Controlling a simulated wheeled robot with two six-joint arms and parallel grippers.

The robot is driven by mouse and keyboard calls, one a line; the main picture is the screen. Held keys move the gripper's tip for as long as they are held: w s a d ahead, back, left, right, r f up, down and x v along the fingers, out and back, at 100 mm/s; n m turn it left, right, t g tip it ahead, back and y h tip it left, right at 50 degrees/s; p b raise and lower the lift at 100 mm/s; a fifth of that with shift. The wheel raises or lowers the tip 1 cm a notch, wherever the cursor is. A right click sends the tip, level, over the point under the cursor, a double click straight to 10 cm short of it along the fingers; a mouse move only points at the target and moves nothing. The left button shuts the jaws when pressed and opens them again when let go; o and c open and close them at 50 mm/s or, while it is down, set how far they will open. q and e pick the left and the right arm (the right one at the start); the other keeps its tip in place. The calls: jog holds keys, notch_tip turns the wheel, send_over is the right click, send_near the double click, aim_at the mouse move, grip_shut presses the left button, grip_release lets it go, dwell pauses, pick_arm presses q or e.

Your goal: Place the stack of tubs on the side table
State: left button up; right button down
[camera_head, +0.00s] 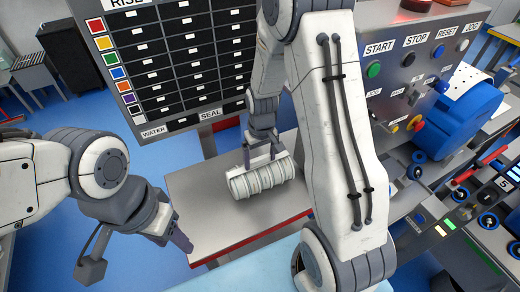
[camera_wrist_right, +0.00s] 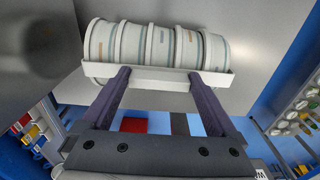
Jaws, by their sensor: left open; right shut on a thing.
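The stack of tubs (camera_head: 264,178), several pale ribbed tubs lying on their side in a row, is over the grey top of the side table (camera_head: 195,195) in the head view. In the right wrist view the tubs (camera_wrist_right: 155,45) lie along a white carrier (camera_wrist_right: 155,77). My right gripper (camera_head: 262,150) is shut on the carrier from above; its two dark fingers (camera_wrist_right: 158,80) meet the carrier's near side. I cannot tell whether the carrier touches the table. My left gripper (camera_head: 137,255) is open and empty, left of the table's near corner.
A dark board with white labels (camera_head: 185,60) stands behind the table. A grey control panel (camera_head: 410,70) and blue machinery (camera_head: 465,115) stand to the right. The tabletop left of the tubs is bare. A pale blue surface (camera_head: 250,270) lies at the front.

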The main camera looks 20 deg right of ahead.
jog(key=shift+f, duration=0.15)
grip_release()
jog(key=shift+r, duration=0.35)
notch_tip(320, 180, up, 11)
jog(key=b, duration=0.2)
jog(key=s+a+r+n, duration=0.3)
jog(key=s+a+n, duration=0.1)
jog(key=s+a, duration=0.75)
jog(key=s+a+n, duration=0.1)
jog(key=s+a, duration=0.1)
jog(key=s, duration=0.3)
jog(key=s+a+n+y, duration=0.1)
jog(key=s+a, duration=0.2)
jog(key=s, duration=0.3)
jog(key=shift+a+n, duration=0.25)
jog(key=shift+n, duration=0.15)
